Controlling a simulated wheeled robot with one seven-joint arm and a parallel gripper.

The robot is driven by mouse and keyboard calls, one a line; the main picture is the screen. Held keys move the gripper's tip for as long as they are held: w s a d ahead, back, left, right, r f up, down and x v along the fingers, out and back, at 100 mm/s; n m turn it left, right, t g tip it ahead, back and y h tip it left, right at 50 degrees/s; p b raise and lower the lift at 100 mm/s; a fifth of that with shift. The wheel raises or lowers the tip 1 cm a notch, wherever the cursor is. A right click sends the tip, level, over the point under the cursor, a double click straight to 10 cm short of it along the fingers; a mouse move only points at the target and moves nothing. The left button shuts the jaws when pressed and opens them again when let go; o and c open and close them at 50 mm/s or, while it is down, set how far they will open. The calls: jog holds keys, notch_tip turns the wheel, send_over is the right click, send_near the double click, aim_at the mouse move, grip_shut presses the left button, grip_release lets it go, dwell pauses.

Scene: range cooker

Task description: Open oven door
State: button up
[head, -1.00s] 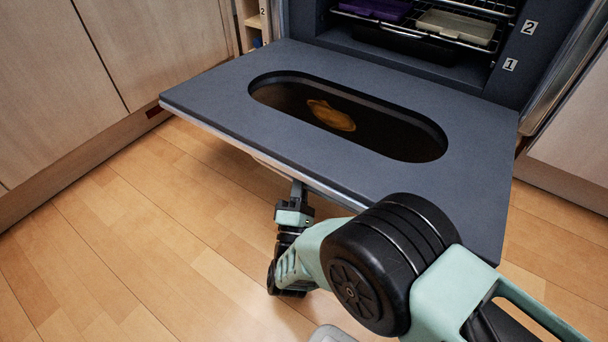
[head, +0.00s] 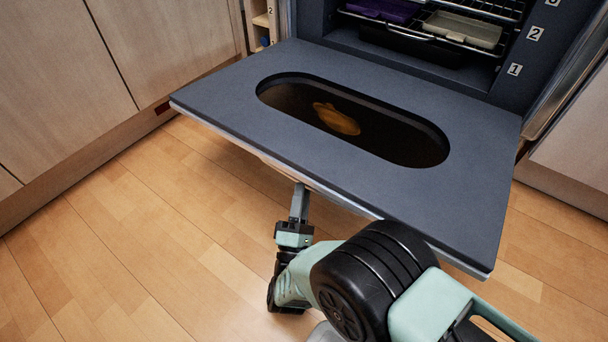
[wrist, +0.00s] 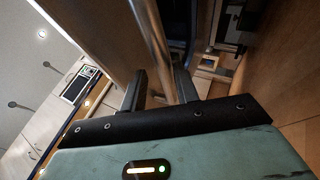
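The oven door (head: 225,108) is swung down and looks about level in the head view, with its oval dark window (head: 390,140) facing up. The oven cavity (head: 390,48) stands open behind it. My gripper (head: 300,200) is beneath the door's front edge, its tips partly hidden by the door. In the wrist view, the metal handle bar (wrist: 151,32) runs down between the two fingers of my gripper (wrist: 160,85). The fingers stand apart, with a gap visible beside the bar; firm contact does not show.
Inside the oven are racks with a purple dish (head: 383,8) and a pale tray (head: 463,29). An orange-yellow shape (head: 337,118) shows in the door window. Wooden cabinets (head: 60,70) flank the left. The wooden floor (head: 130,240) is clear left of my arm.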

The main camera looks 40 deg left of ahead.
jog(key=p+v, duration=0.1)
jog(key=v, duration=0.2)
jog(key=shift+s, duration=0.15)
dwell(0.5)
